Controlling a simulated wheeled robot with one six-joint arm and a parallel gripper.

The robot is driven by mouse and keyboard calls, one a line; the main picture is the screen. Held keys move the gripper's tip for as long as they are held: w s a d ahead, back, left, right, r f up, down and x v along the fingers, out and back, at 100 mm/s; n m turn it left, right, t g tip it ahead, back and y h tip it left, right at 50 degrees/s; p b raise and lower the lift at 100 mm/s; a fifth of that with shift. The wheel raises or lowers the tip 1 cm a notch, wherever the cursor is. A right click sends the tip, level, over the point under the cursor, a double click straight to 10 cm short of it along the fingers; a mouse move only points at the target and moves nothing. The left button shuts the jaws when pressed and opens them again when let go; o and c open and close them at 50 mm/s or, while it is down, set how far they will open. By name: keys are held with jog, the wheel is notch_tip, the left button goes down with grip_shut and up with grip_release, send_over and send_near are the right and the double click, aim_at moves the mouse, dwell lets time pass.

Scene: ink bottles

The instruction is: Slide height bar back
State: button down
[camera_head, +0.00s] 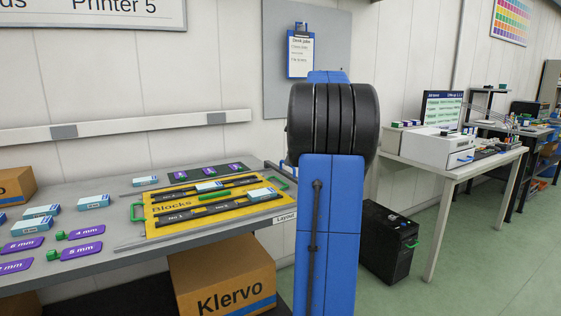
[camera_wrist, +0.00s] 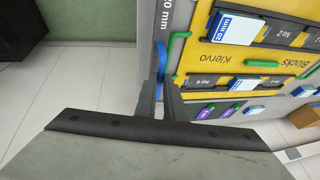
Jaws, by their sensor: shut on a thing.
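My gripper (camera_wrist: 163,88) shows in the wrist view at the right end of the bench, its two grey fingers close together. They are shut at a blue handle (camera_wrist: 161,56) by the grey edge strip marked 20 mm (camera_wrist: 165,15). I take this handle to be part of the height bar; the fingers hide some of it. In the head view my blue arm covers the gripper and most of that end. The yellow Blocks tray (camera_head: 157,228) lies beside it with dark slotted bars (camera_head: 180,217), green handles (camera_head: 137,213) and light-blue-and-white blocks (camera_head: 262,194).
Purple size tags (camera_head: 86,230) and several small boxes (camera_head: 93,201) lie on the grey bench (camera_head: 70,187). A Klervo carton (camera_head: 220,275) is under it. A black case (camera_head: 388,240) stands on the floor to the right, before a second bench (camera_head: 452,174). Green floor is clear at far right.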

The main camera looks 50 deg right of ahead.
jog(key=shift+d, duration=0.4)
jog(key=shift+s+r, duration=0.1)
jog(key=c, duration=1.8)
grip_release()
jog(key=shift+d, duration=0.15)
jog(key=shift+c, duration=0.2)
jog(key=a+v, duration=0.1)
jog(key=v, duration=1.6)
jog(key=shift+d, duration=0.5)
jog(key=shift+a+r, duration=0.1)
